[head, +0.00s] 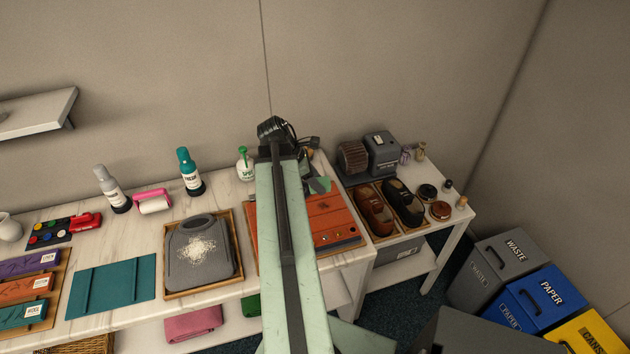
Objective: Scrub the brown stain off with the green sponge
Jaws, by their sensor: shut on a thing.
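My pale green arm reaches up across the middle of the head view. My gripper (312,182) is partly hidden behind it, low over an orange-brown leather-like piece (338,224) on the table. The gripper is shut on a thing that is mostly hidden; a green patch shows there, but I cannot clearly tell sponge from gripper. A small dark mark shows on the orange piece just below the gripper. I cannot tell whether it is the brown stain, as the arm covers much of the piece.
Left of the arm are a tray (238,274) with a powder-covered grey item, a teal cloth (112,287) and bottles, including a teal one (189,172). Bins stand beyond the table's right end.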

